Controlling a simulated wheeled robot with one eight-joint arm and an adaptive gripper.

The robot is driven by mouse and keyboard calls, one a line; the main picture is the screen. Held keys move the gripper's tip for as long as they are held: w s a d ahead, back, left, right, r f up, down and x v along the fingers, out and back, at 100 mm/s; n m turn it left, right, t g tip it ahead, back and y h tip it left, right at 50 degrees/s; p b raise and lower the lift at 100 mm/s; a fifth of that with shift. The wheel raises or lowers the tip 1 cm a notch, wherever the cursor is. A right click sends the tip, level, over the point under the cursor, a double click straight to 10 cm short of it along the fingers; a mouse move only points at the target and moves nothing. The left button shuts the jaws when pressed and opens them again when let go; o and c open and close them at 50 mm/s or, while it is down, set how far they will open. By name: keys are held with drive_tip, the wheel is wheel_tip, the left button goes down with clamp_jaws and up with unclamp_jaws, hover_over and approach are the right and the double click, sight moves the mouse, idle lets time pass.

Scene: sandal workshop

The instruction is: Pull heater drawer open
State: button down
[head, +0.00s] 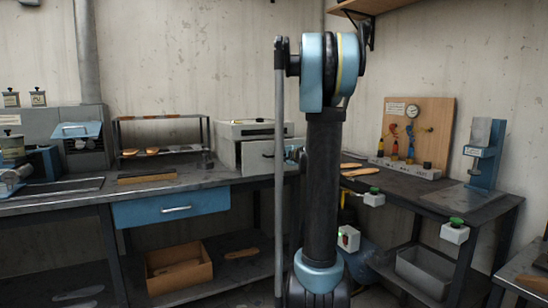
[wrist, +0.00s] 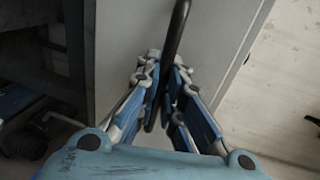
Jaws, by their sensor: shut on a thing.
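The heater (head: 229,152) is a pale grey box on the back bench, left of my arm in the head view. Its drawer front (head: 258,160) faces the room, partly covered by my arm. My gripper (wrist: 165,82) is shut on the dark curved drawer handle (wrist: 181,22), with a finger on each side of the bar. The pale grey drawer front also fills the middle of the wrist view (wrist: 122,35). In the head view my gripper is mostly hidden behind my arm.
A small rack with sandal parts (head: 162,117) stands left of the heater. A blue bench drawer (head: 150,212) with a metal handle is below. A cardboard box (head: 180,279) sits on the lower shelf. The right bench (head: 415,190) carries a wooden tool board (head: 440,115) and a blue press (head: 484,160).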

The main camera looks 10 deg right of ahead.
drive_tip(key=f+v, duration=0.1)
drive_tip(key=v, duration=0.7)
drive_tip(key=f+v, duration=0.2)
drive_tip(key=v, duration=0.6)
drive_tip(key=shift+s+d+f, duration=0.2)
drive_tip(key=shift+s+f, duration=0.05)
drive_tip(key=shift+s, duration=0.45)
drive_tip(key=c, duration=1.7)
unclamp_jaws()
drive_tip(key=shift+w, duration=0.1)
drive_tip(key=v, duration=1.2)
